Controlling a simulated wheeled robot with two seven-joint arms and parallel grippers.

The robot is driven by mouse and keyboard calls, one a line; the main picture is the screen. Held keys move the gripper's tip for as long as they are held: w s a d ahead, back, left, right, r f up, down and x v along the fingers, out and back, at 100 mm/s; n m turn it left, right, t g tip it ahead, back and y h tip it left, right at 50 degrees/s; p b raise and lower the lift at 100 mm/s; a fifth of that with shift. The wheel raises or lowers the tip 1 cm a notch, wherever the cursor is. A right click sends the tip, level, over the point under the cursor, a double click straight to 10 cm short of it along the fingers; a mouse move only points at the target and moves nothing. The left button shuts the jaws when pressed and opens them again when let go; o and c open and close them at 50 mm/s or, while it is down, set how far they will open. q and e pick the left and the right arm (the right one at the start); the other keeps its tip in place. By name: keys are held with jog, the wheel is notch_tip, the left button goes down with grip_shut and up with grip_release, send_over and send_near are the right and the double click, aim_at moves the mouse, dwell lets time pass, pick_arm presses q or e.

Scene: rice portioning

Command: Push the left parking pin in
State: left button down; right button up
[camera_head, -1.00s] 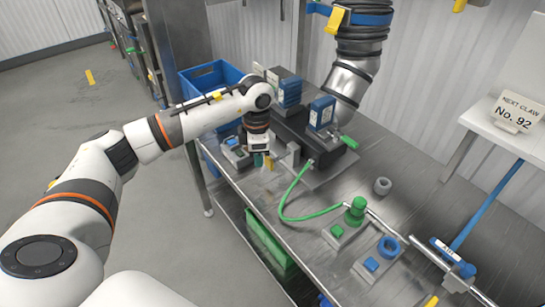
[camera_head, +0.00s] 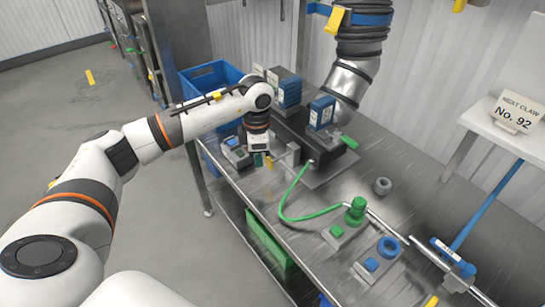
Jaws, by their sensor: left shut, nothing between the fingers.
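My left gripper (camera_head: 258,159) points down at the front-left end of the dark machine (camera_head: 295,128) on the steel bench. It is shut with nothing held. A small yellow piece (camera_head: 270,162) shows just to the right of the fingertips. I cannot tell whether this is the left parking pin or whether the fingers touch it. The gripper body hides part of the machine's front. My right gripper is not in view.
A small grey device (camera_head: 236,152) stands left of the gripper. Blue blocks (camera_head: 321,112) sit on the machine, and a green hose (camera_head: 284,203) curves across the bench (camera_head: 310,235). A blue crate (camera_head: 208,79) stands behind. Green and blue button boxes (camera_head: 374,265) stand nearer.

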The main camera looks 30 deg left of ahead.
aim_at(274, 159)
pick_arm(q)
jog(key=shift+w+d+b, duration=0.25)
jog(key=shift+w+d, duration=0.1)
jog(key=shift+w, duration=0.45)
jog(key=shift+w+d+b, duration=0.3)
jog(key=shift+w, duration=0.45)
jog(key=shift+w+d+b, duration=0.25)
jog(key=shift+w+d, duration=0.1)
jog(key=shift+w, duration=0.45)
jog(key=shift+r+p, duration=0.45)
jog(key=shift+r, duration=0.1)
jog(key=r+p, duration=0.1)
jog(key=r, duration=0.1)
jog(key=s+r+p, duration=0.1)
jog(key=r, duration=0.1)
jog(key=s+a+r+p, duration=0.1)
jog(key=r+p, duration=0.1)
jog(key=shift+d, duration=0.1)
jog(key=shift+w+f, duration=0.1)
